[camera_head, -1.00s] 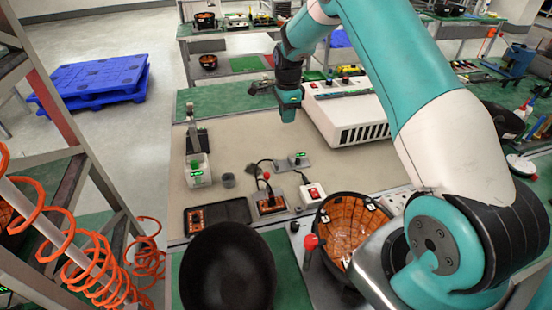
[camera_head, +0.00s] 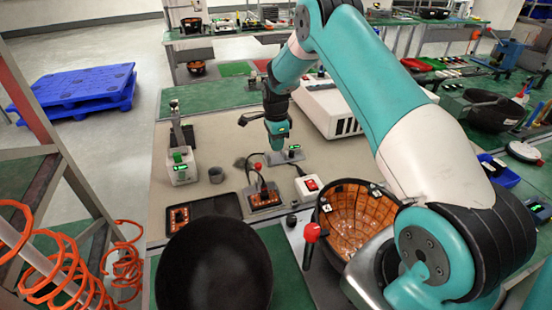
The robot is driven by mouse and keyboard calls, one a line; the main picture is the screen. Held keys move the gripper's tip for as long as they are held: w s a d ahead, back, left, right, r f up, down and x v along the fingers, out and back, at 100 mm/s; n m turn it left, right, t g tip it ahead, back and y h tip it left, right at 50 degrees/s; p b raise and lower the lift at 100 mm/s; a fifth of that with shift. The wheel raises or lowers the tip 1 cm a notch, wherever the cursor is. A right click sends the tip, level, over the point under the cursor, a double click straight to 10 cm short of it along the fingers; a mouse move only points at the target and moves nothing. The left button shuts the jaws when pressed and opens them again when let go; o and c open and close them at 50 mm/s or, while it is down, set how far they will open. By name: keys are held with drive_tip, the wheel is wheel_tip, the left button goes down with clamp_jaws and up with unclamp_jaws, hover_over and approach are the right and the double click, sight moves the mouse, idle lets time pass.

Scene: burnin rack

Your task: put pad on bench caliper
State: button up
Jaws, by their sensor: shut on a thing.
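My gripper (camera_head: 278,138) is at the end of the teal and white arm, pointing down low over the beige bench mat. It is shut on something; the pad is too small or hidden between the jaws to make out. Just below and beside the gripper is a flat grey device with a small green display (camera_head: 293,150), which looks like the bench caliper. The gripper overlaps its left part in this view, so I cannot tell whether they touch.
A white instrument with a green display (camera_head: 181,166) and a grey cup (camera_head: 216,174) stand to the left. A black tray (camera_head: 228,205), an orange board (camera_head: 263,196) and a white switch box (camera_head: 309,187) are in front. A large white box (camera_head: 330,108) stands behind.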

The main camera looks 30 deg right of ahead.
sight(276, 159)
drive_tip(key=shift+f+b, duration=1.2)
drive_tip(key=shift+f, duration=0.85)
drive_tip(key=shift+f, duration=0.2)
drive_tip(key=o, duration=0.9)
drive_tip(key=shift+c, duration=0.2)
drive_tip(key=shift+r, duration=0.15)
